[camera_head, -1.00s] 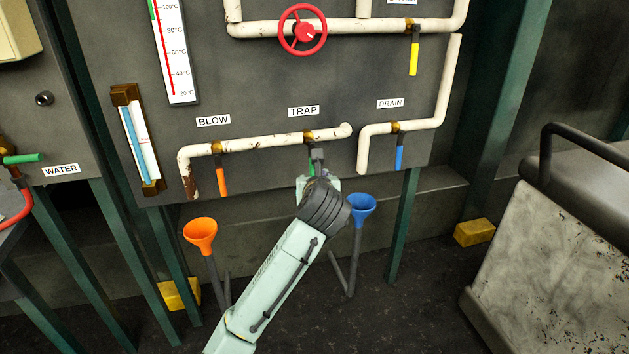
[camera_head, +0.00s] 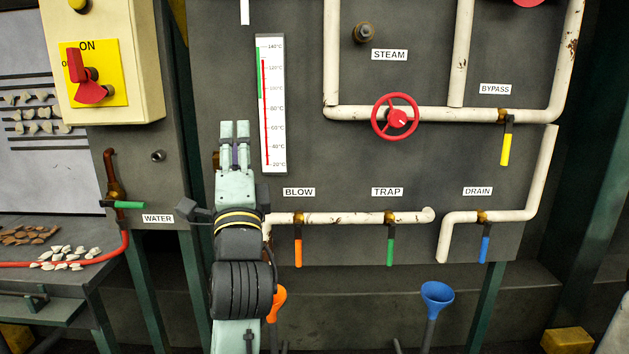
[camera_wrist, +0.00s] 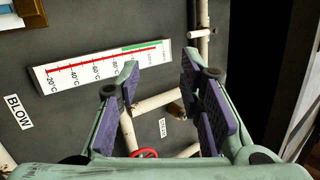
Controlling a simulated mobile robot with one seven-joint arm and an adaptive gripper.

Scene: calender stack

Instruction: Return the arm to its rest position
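My arm is folded upright in front of the left part of the dark panel. My gripper (camera_head: 235,130) points upward, left of the white thermometer scale (camera_head: 271,105). In the wrist view my gripper (camera_wrist: 160,68) has its purple-padded fingers apart, with nothing between them. It touches no valve handle that I can see. The green TRAP handle (camera_head: 390,245) hangs straight down to the right of my arm. The orange BLOW handle (camera_head: 298,252) also hangs down, nearer to my wrist. My arm hides the level glass and part of the orange funnel (camera_head: 277,302).
A red handwheel (camera_head: 395,117), a yellow BYPASS handle (camera_head: 506,149) and a blue DRAIN handle (camera_head: 485,248) are on the pipes to the right. A blue funnel (camera_head: 437,297) stands below. At left are a switch box (camera_head: 126,60) and a bench (camera_head: 40,262) with stones.

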